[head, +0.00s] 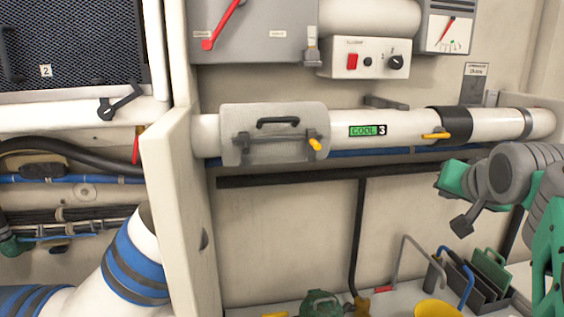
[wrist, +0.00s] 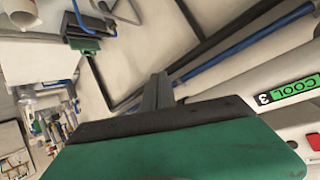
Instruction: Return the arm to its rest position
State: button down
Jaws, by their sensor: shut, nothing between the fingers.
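My arm (head: 515,175), grey and green, reaches in from the right edge of the head view. My gripper (head: 462,224) hangs at its left end, in front of the pale wall and below the white pipe (head: 395,126). In the wrist view my gripper (wrist: 158,90) shows as two dark fingers pressed together past the green and dark housing. Nothing is held between them. The fingers look clear of the pipe and the wall, though the exact gap is hard to tell.
The pipe bears a "COOL 3" label (head: 368,131), a hatch cover (head: 274,134) and a yellow-handled lever (head: 436,135). A pale upright partition (head: 183,205) stands left. Below are a yellow container (head: 437,309), a dark rack (head: 478,285) and a green object (head: 320,303). The middle wall area is open.

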jog(key=s+a+f+n+g+y, duration=0.1)
jog(key=s+a+f+g, duration=0.3)
jog(key=f, duration=0.6)
jog(key=s+a+f+n+g, duration=0.1)
jog(key=s+f, duration=0.5)
jog(key=f, duration=0.5)
jog(key=s+a+f+g+y, duration=0.1)
jog(key=s+a+f+g, duration=0.3)
jog(key=f, duration=0.6)
jog(key=s+a+f+n, duration=0.1)
jog(key=a+n, duration=0.3)
jog(key=a, duration=0.5)
jog(key=shift+s+a+f+t+y, duration=0.3)
jog(key=shift+s+a+t, duration=0.1)
jog(key=shift+s, duration=0.1)
